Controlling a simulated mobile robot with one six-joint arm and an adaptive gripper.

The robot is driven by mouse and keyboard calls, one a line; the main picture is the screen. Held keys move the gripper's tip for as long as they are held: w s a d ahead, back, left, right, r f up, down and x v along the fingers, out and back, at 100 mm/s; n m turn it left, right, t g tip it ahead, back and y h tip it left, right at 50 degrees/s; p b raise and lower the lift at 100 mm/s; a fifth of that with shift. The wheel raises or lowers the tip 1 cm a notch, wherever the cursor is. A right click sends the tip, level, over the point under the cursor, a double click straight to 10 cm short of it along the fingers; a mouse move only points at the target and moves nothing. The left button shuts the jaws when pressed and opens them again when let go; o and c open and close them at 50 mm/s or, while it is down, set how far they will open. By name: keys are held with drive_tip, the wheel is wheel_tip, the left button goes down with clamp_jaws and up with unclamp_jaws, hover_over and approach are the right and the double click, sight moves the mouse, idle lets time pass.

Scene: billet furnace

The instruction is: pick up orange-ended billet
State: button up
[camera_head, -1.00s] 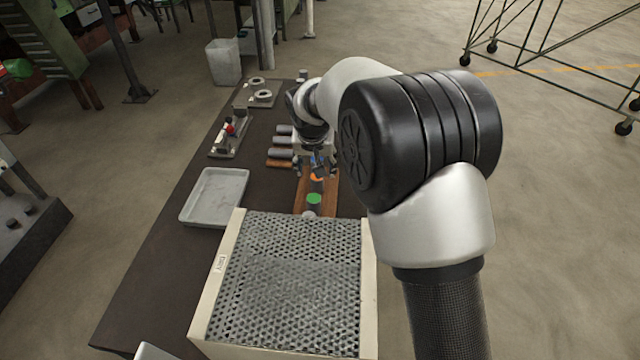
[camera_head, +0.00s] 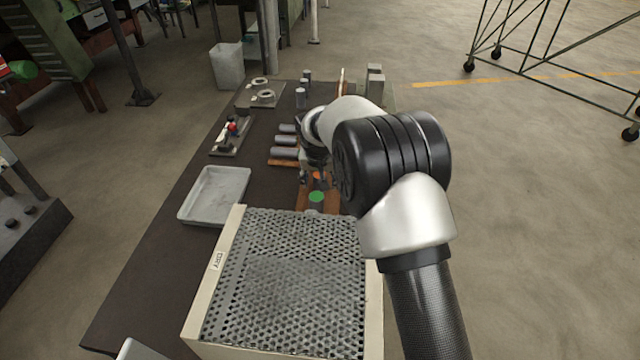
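The orange-ended billet (camera_head: 319,176) shows only as a small orange patch on the wooden rack (camera_head: 333,199), partly hidden by my gripper and arm. My gripper (camera_head: 315,179) points down at this billet, with one finger visible to the left of the orange end. The other finger is mostly hidden by my arm, so I cannot tell whether the fingers touch the billet or are closed. A green-ended billet (camera_head: 316,197) lies in the same rack, just nearer than the orange one.
A perforated-top box (camera_head: 232,243) stands in front of the rack. A grey tray (camera_head: 215,196) lies to the left. Several grey cylinders (camera_head: 284,152) lie behind on the left. Upright blocks (camera_head: 375,80) stand at the back. The dark table (camera_head: 160,262) is clear at left.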

drive_tip(key=shift+c, duration=0.5)
clamp_jaws()
drive_tip(key=shift+r, duration=0.15)
